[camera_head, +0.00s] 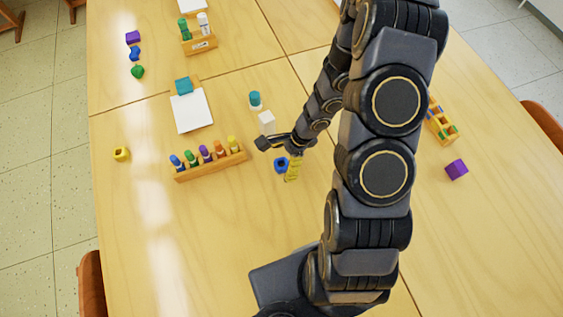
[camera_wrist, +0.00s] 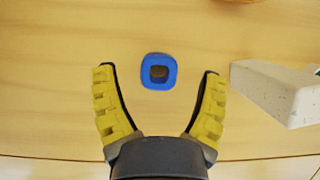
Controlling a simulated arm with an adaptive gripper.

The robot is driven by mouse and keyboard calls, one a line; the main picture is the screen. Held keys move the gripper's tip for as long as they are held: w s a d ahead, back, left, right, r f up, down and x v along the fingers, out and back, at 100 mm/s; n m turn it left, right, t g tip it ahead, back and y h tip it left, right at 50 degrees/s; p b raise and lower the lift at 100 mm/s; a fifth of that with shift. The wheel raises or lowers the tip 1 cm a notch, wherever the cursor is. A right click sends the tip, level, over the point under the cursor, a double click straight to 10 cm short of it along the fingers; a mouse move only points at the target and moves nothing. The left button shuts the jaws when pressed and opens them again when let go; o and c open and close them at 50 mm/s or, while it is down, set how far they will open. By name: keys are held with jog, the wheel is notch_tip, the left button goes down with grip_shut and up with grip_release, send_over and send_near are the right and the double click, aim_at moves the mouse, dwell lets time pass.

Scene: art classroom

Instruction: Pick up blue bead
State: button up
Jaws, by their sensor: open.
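The blue bead (camera_head: 281,165) is a small rounded square block with a dark hole, lying on the wooden table. In the wrist view the blue bead (camera_wrist: 159,71) lies with its hole facing up, centred between the finger lines and beyond the fingertips. My gripper (camera_head: 286,168) is open and empty, close to the bead in the head view. The fingers appear not to touch the bead.
A wooden rack of markers (camera_head: 210,163) is left of the bead. A yellow bead (camera_head: 121,154) and purple cube (camera_head: 456,169) lie farther off. The front table area is clear.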

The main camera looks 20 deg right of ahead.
jog(key=shift+a+f, duration=0.2)
jog(key=shift+f, duration=0.35)
jog(key=c, duration=0.9)
